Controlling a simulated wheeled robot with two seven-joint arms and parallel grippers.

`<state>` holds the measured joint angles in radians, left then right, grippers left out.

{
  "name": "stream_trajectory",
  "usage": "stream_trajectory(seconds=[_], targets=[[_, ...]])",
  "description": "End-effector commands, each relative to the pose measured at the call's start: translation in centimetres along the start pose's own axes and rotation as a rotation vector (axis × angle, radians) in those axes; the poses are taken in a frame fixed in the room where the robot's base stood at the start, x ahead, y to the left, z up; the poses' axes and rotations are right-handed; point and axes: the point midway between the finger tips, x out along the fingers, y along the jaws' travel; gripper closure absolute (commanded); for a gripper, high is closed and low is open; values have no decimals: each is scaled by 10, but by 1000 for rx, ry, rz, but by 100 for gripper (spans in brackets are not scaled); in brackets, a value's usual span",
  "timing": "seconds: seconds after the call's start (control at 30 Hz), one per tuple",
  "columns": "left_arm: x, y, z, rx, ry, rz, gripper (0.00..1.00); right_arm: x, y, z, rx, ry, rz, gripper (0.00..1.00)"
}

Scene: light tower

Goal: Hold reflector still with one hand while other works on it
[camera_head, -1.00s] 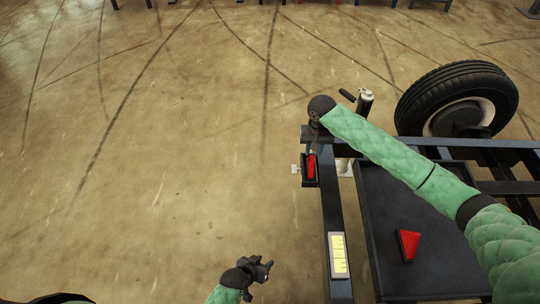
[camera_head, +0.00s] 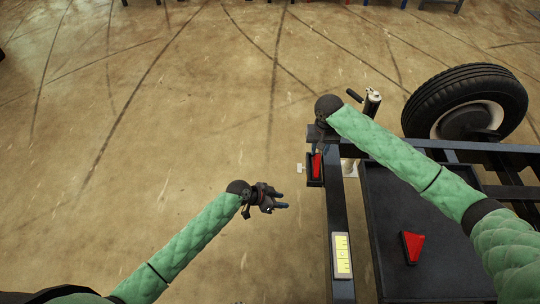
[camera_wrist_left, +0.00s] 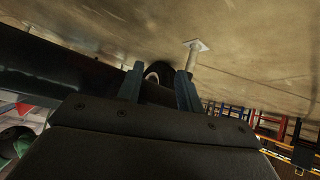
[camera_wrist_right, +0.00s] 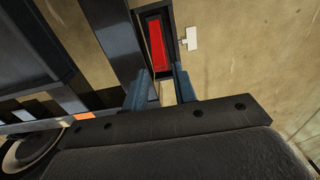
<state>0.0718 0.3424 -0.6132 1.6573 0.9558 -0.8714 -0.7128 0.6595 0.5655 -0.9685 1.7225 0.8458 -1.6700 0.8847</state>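A red reflector (camera_head: 316,167) in a black housing sits at the side of the dark frame rail, with a small white tab (camera_head: 300,168) on its left side. It also shows in the right wrist view (camera_wrist_right: 157,45). My right gripper (camera_head: 319,147) is at the reflector's far end; in its wrist view the fingertips lie on either side of the housing's near end and appear closed against it. The exact contact is hard to see. My left gripper (camera_head: 281,200) is open and empty, left of the rail and nearer than the reflector. Its spread fingers show in its wrist view (camera_wrist_left: 160,80).
A red triangular reflector (camera_head: 412,247) lies in a black tray (camera_head: 385,215) at right. The rail (camera_head: 337,215) carries a yellow label (camera_head: 342,255). A wheel (camera_head: 466,105) and a jack post (camera_head: 372,103) stand behind. The floor at left is clear.

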Motion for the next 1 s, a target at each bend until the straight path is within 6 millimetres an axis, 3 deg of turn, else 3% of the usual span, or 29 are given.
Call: stream_trajectory(seconds=[0.6,0.8,1.0], targets=[[-63,-91,-92,326,4,213,64,0,0,0,0,0,0,73],[-78,-104,-107,376,11,247,64,0,0,0,0,0,0,73],[-81,-106,-110,387,12,257,64,7,0,0,0,-1,0,73]])
